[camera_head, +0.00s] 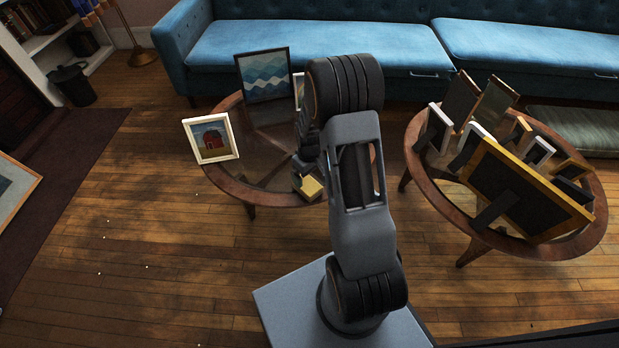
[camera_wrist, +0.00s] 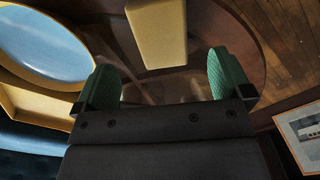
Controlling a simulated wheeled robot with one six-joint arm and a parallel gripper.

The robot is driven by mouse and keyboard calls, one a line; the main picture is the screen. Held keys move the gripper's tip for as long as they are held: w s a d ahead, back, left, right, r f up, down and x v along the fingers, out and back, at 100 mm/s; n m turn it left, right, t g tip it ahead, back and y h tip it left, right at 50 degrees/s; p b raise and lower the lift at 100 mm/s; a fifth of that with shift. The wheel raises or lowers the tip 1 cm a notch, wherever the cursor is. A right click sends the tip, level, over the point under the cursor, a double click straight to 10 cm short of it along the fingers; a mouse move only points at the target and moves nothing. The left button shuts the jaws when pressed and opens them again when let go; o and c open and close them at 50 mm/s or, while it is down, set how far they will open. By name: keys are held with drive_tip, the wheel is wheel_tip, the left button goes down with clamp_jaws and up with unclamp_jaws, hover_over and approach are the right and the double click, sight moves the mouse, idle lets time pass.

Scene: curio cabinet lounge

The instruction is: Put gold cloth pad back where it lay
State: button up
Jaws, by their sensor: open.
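The gold cloth pad (camera_wrist: 157,30) shows in the wrist view as a plain yellow-gold block at the top. In the head view the pad (camera_head: 312,187) is at the front edge of the left round table (camera_head: 236,182), partly covered by my arm. My gripper (camera_wrist: 167,78) is open, with its two green fingers apart and nothing between them. The pad lies beyond the fingertips, apart from them. In the head view my arm hides most of the gripper.
The left table holds a barn picture (camera_head: 211,138), a blue wave picture (camera_head: 264,75) and a frame partly behind my arm. The right table (camera_head: 430,180) is crowded with several frames. A blue sofa (camera_head: 310,45) stands behind. Floor at left is open.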

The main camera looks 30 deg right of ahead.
wheel_tip(320, 180, up, 5)
drive_tip(key=p, duration=0.1)
wheel_tip(320, 180, up, 10)
drive_tip(key=r+m+t, duration=0.1)
hover_over(309, 186)
drive_tip(key=s+a, duration=0.4)
drive_tip(key=s+a+r+m+t, duration=0.1)
drive_tip(key=s+a+r+m, duration=0.1)
drive_tip(key=s+a+r, duration=0.3)
drive_tip(key=s+r, duration=0.3)
drive_tip(key=s, duration=0.3)
drive_tip(key=shift+a+t, duration=0.2)
drive_tip(key=shift+t, duration=0.2)
drive_tip(key=shift+r, duration=0.1)
